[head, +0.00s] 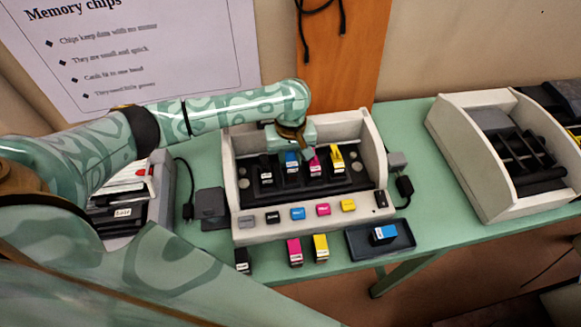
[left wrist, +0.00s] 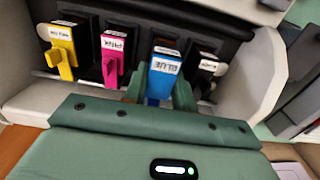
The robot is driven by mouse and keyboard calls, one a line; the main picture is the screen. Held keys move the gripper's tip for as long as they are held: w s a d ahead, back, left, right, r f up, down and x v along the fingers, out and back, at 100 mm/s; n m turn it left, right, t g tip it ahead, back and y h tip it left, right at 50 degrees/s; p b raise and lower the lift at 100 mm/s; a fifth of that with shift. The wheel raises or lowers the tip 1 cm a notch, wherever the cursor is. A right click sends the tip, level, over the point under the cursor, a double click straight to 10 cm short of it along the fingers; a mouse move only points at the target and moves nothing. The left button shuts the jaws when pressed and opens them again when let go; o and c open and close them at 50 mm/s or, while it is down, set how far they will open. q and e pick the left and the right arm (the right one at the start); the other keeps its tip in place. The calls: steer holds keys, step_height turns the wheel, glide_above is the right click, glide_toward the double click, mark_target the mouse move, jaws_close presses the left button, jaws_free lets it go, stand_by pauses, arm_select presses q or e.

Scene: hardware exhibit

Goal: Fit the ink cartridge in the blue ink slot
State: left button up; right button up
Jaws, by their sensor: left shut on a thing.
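The blue ink cartridge (left wrist: 163,72), with a label reading BLUE, is between the fingers of my left gripper (left wrist: 160,92) in the left wrist view. The fingers are shut on it. In the head view this cartridge (head: 291,159) shows just below my left gripper (head: 296,150). It stands in the row of the open printer, between the black cartridge (left wrist: 202,66) and the magenta cartridge (left wrist: 111,55). The yellow cartridge (left wrist: 62,47) is beyond the magenta one. The blue slot is covered, so I cannot tell how deep the cartridge sits. My right gripper is out of view.
The printer's pale side wall (head: 375,150) rises right of the row. A dark tray (head: 404,248) in front holds another blue cartridge (head: 384,234). Loose black (head: 242,260), magenta (head: 294,252) and yellow (head: 320,247) cartridges stand at the table's front edge. Another machine (head: 480,150) stands right.

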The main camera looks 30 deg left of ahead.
mark_target(289, 164)
arm_select(q)
steer(key=shift+w+a+f, duration=0.15)
steer(key=shift+f, duration=0.15)
steer(key=f+b, duration=0.1)
steer(key=f, duration=0.1)
steer(key=f+b, duration=0.1)
steer(key=b, duration=0.1)
steer(key=shift+w+a+f, duration=0.15)
steer(key=shift+a+f, duration=0.05)
steer(key=shift+f, duration=0.15)
steer(key=shift+w+r, duration=0.1)
steer(key=shift+r, duration=0.1)
steer(key=shift+p, duration=0.3)
steer(key=shift+f, duration=0.2)
steer(key=o, duration=1)
steer(key=shift+f, duration=0.1)
steer(key=shift+o, duration=0.2)
